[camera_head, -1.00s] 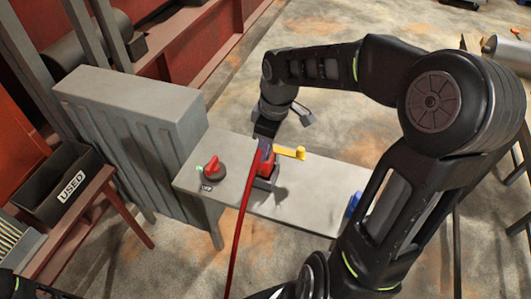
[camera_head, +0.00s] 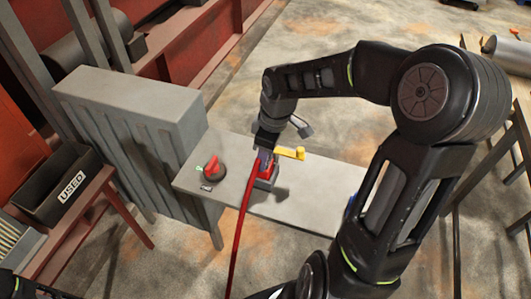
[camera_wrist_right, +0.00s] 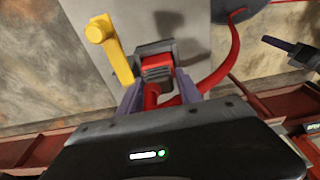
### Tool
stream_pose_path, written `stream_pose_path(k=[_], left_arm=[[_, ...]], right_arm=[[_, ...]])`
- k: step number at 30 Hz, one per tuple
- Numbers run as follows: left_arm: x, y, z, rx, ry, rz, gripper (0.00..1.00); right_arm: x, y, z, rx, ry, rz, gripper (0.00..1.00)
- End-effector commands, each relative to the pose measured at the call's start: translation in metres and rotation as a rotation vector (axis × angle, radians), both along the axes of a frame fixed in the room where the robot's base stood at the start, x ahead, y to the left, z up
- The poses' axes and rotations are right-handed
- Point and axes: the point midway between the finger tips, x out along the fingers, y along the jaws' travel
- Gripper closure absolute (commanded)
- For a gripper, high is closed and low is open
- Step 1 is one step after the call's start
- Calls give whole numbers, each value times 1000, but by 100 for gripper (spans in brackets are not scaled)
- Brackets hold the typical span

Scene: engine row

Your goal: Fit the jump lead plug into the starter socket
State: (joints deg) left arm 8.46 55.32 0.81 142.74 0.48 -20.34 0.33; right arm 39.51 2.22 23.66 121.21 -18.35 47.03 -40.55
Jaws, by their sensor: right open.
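The red plug (camera_head: 267,168) sits at the grey starter socket (camera_head: 269,183) on the grey bench. In the right wrist view the ribbed red plug (camera_wrist_right: 156,70) stands against the dark socket block (camera_wrist_right: 152,47), and how deep it sits cannot be told. A red lead (camera_head: 240,225) runs from it toward the bottom of the head view. My right gripper (camera_head: 262,153) is over the plug; in the wrist view its open fingers (camera_wrist_right: 158,94) stand on either side of the plug's rear end and lead.
A yellow lever (camera_head: 291,153) stands close beside the socket. A red rotary switch (camera_head: 211,167) is on the bench to the left. A grey ribbed cabinet (camera_head: 135,105) and a bin marked USED (camera_head: 55,190) stand farther left. The bench's right part (camera_head: 320,190) is clear.

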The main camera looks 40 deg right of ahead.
Motion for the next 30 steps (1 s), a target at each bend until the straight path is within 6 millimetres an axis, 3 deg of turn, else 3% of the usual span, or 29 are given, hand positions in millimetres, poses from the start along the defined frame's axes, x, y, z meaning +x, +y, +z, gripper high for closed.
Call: stream_pose_path(k=[8, 22, 30], left_arm=[[0, 0, 1, 1, 0, 0, 54], [1, 0, -4, -1, -1, -1, 54], [1, 0, -5, -2, -3, 0, 54]], right_arm=[[-1, -2, 18, -3, -3, -2, 58], [-12, -9, 106, -2, -4, -1, 58], [-15, -10, 122, 0, 0, 0, 58]])
